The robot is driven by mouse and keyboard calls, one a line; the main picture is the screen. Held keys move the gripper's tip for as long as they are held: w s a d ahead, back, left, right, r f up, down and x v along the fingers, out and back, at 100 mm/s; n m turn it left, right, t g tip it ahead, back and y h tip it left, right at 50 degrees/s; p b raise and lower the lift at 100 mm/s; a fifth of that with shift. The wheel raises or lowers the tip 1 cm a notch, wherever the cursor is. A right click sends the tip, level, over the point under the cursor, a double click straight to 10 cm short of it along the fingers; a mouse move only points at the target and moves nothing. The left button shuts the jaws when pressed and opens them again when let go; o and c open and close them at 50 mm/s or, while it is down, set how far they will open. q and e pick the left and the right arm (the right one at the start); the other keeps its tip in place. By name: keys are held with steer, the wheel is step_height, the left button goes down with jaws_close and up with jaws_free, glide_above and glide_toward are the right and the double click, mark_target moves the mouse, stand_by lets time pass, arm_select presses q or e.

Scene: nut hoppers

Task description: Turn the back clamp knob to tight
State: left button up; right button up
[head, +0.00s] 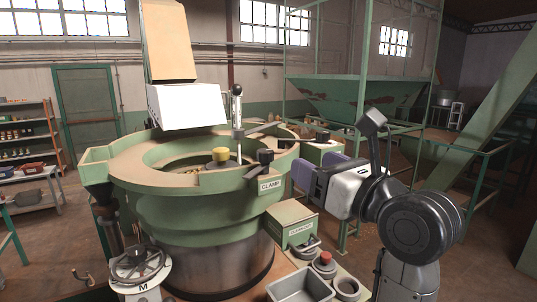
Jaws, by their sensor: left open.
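The large green round bowl (215,178) stands at the middle left. A dark clamp knob (265,158) sits on its right rim above a CLAMP label (271,185). A second dark knob-like part (322,136) shows farther right on a thin dark bar; I cannot tell surely which is the back clamp knob, nor how tight either is. My left gripper (305,174) is open, with purplish finger parts pointing left, right of the bowl rim. It appears apart from both knobs, though depth is hard to judge. My right gripper is not in view.
A yellow knob (221,154) stands inside the bowl beside an upright rod (237,108). A white box (187,106) hangs over the bowl. Below right are a green box (292,226), a grey bin (300,287) and a red button (325,258). A handwheel (139,265) stands front left.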

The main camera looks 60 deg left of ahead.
mark_target(270, 155)
arm_select(q)
steer(key=shift+h, duration=0.5)
steer(key=a+p, duration=0.2)
steer(key=a, duration=0.2)
steer(key=s+a+p, duration=0.1)
steer(key=a, duration=0.3)
steer(key=a+f+p, duration=0.1)
steer(key=a+p, duration=0.1)
steer(key=a, duration=0.2)
steer(key=shift+s+a+f+p, duration=0.1)
steer(key=shift+s+a+p, duration=0.15)
steer(key=shift+p, duration=0.05)
steer(key=shift+a+f, duration=0.15)
steer(key=shift+a, duration=0.5)
steer(key=shift+c, duration=0.3)
jaws_close()
